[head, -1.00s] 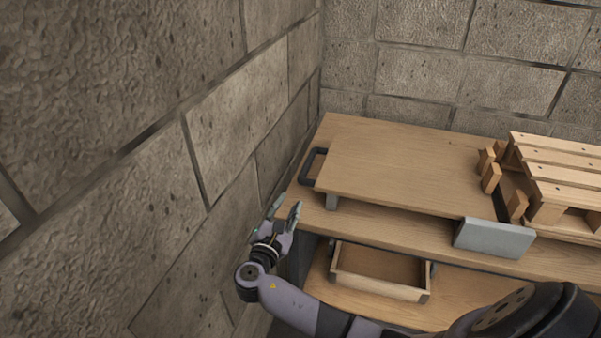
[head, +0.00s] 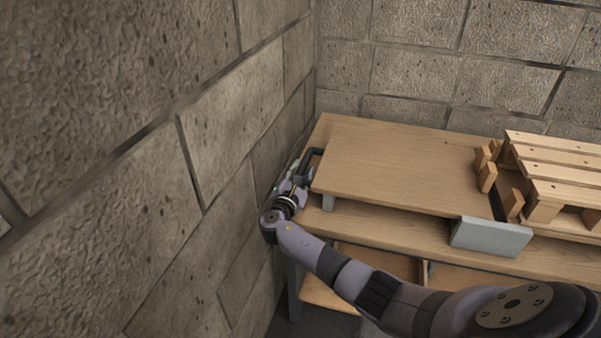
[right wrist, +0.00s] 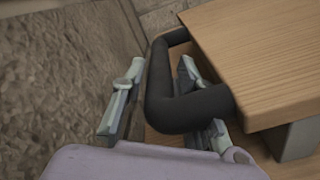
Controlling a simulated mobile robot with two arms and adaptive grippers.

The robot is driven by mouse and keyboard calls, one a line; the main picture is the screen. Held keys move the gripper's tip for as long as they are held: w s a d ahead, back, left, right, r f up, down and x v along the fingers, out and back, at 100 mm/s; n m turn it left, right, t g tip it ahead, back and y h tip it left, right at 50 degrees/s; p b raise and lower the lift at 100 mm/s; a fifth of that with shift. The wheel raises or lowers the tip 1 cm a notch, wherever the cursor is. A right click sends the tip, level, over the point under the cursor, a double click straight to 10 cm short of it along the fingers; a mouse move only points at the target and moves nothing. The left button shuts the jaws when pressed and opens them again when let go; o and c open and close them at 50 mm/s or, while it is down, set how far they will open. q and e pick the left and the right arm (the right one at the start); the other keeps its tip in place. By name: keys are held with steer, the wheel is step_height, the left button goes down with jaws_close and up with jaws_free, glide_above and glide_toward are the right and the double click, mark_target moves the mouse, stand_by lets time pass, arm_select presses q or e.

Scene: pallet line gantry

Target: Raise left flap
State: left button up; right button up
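The left flap (head: 400,165) is a flat wooden board lying level above the bench top. A black bar handle (head: 314,156) sticks out from its left edge. My right gripper (head: 298,172) is at this handle. In the right wrist view the gripper (right wrist: 158,100) is open, with one finger on each side of the black handle (right wrist: 190,108). The left finger is clearly apart from the handle; the right finger is partly hidden behind it. The flap's wooden corner (right wrist: 260,60) is just right of the fingers. My left gripper is not in view.
A stone block wall (head: 220,110) stands close on the left of my right gripper. A wooden pallet (head: 560,175) and small wooden blocks (head: 487,175) are on the right. A grey plate (head: 491,237) is at the front edge. An open drawer (head: 375,262) is below, partly behind my arm.

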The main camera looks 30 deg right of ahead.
jaws_close()
stand_by(0.3)
stand_by(0.4)
